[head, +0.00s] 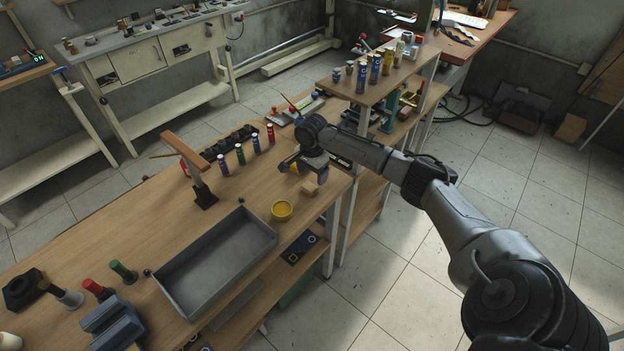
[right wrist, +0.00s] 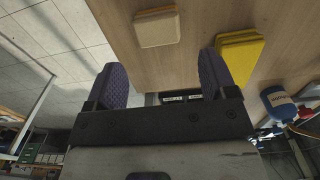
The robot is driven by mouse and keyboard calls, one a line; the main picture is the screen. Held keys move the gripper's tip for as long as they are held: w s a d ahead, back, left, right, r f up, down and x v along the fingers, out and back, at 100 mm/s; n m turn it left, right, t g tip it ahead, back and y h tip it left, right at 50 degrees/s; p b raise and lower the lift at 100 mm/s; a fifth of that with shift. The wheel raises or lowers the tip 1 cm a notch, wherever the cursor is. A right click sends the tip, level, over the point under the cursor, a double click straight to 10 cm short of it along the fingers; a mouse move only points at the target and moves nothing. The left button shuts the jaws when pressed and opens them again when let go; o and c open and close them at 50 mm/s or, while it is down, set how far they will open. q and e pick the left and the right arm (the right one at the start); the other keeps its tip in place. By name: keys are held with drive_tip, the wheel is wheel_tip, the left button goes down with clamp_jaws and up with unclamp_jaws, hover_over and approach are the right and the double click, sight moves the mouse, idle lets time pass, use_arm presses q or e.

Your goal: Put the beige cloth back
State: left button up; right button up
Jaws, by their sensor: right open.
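The beige cloth (head: 311,187) looks like a small folded block lying on the wooden bench near its right edge, just in front of my right gripper (head: 304,171). In the right wrist view the beige cloth (right wrist: 157,28) lies flat on the wood, beyond the fingertips and between their lines. My right gripper (right wrist: 161,62) is open, with nothing between its purple-grey fingers. A yellow folded cloth (right wrist: 239,58) lies beside the right finger in that view; in the head view it is partly hidden by the gripper. My left gripper is not in view.
Several coloured bottles and a wooden-armed stand (head: 190,165) are to the left. A raised shelf (head: 375,85) with cans stands behind. Bare wood lies around the beige cloth.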

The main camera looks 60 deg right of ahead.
sight(312, 184)
wheel_tip(312, 184, up, 4)
drive_tip(key=shift+r+p, duration=0.25)
drive_tip(key=shift+p, duration=0.15)
drive_tip(key=shift+r, duration=0.95)
idle(0.9)
